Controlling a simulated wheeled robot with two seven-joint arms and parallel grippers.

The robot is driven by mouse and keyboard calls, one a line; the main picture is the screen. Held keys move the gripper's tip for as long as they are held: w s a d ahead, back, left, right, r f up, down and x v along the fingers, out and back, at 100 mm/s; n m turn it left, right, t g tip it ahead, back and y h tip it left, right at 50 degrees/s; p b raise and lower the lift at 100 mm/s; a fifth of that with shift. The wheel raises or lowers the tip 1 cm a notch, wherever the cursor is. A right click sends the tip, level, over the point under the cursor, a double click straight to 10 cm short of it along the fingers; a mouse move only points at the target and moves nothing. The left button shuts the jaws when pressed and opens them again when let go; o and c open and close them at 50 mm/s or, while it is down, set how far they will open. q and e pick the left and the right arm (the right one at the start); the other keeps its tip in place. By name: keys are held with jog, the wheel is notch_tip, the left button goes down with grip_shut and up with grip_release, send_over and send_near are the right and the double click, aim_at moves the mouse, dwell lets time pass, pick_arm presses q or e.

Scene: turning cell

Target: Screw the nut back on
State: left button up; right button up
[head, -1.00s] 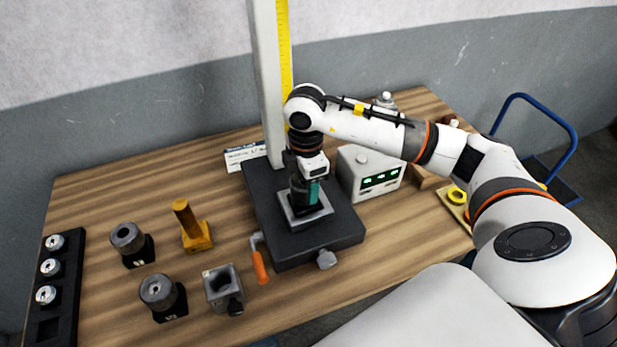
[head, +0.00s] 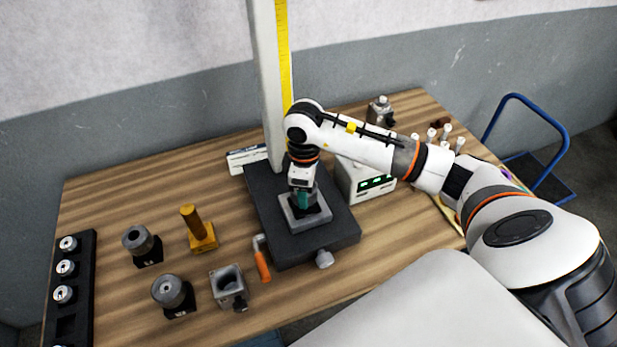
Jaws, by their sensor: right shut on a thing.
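My right gripper (head: 303,207) points down over the square grey plate (head: 317,219) on the black base (head: 335,236) of the tall column stand. Its teal fingers are shut on a small part low at the plate; the fingers hide most of it, so I cannot tell its shape or whether it is the nut. I cannot make out a nut or a thread clearly anywhere else. My left gripper is not in view.
The column (head: 268,90) rises close behind my right gripper. A box with a green display (head: 372,184) stands right of the base. An orange-handled crank (head: 262,263), a brass post (head: 193,222), a hollow grey block (head: 229,284) and grey cylinders (head: 168,290) stand left.

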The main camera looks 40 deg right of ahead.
jog(key=shift+w+a+r+m+p, duration=0.15)
jog(key=shift+r+m+p, duration=0.25)
jog(key=shift+p, duration=0.85)
jog(key=shift+w+r+m+p, duration=0.25)
jog(key=shift+m+p, duration=0.25)
jog(key=shift+p, duration=0.75)
jog(key=shift+a+f+m, duration=0.1)
jog(key=shift+f+m, duration=0.15)
jog(key=shift+m, duration=0.05)
jog(key=shift+f, duration=0.1)
jog(key=shift+m, duration=0.5)
jog(key=o, duration=0.7)
jog(key=shift+d, duration=0.2)
jog(key=o, duration=0.3)
jog(key=shift+w+f, duration=0.1)
jog(key=shift+o, duration=0.6)
jog(key=shift+w+a+f, duration=0.1)
jog(key=shift+f, duration=0.1)
